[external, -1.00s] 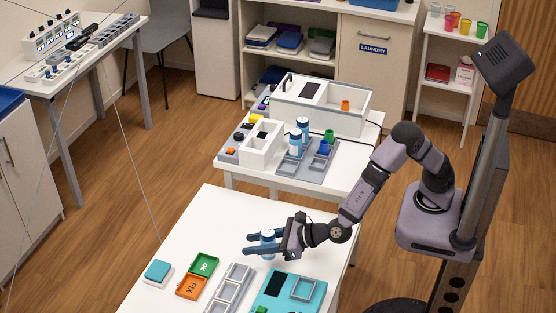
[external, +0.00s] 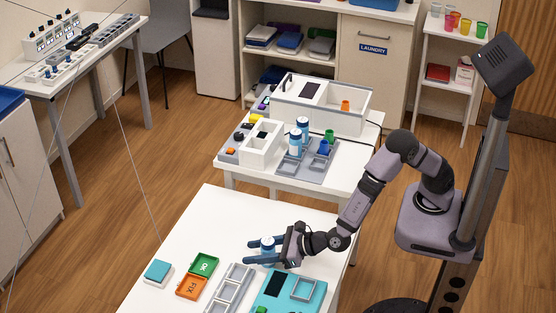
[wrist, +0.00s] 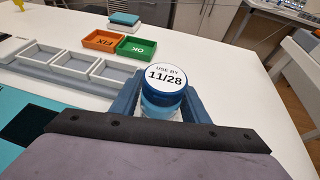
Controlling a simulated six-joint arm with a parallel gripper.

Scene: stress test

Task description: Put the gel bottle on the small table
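A blue-capped bottle (external: 267,242) is between the two blue fingers of my gripper (external: 262,249), over the near white table (external: 200,225). In the wrist view its round lid (wrist: 165,77) reads "USE BY 11/28", and the fingers (wrist: 163,105) stand on both sides of it. I cannot tell whether they press on it, or whether its base touches the table. Two similar blue and white bottles (external: 296,140) stand on a grey tray (external: 314,172) on the farther white table (external: 262,178). I cannot read which bottle is the gel.
Near my gripper are a green "OK" tray (external: 204,264), an orange "FIX" tray (external: 191,287), a grey divided tray (external: 235,284) and a teal board (external: 270,300). A white open box (external: 262,152) and a larger white bin (external: 322,115) occupy the farther table.

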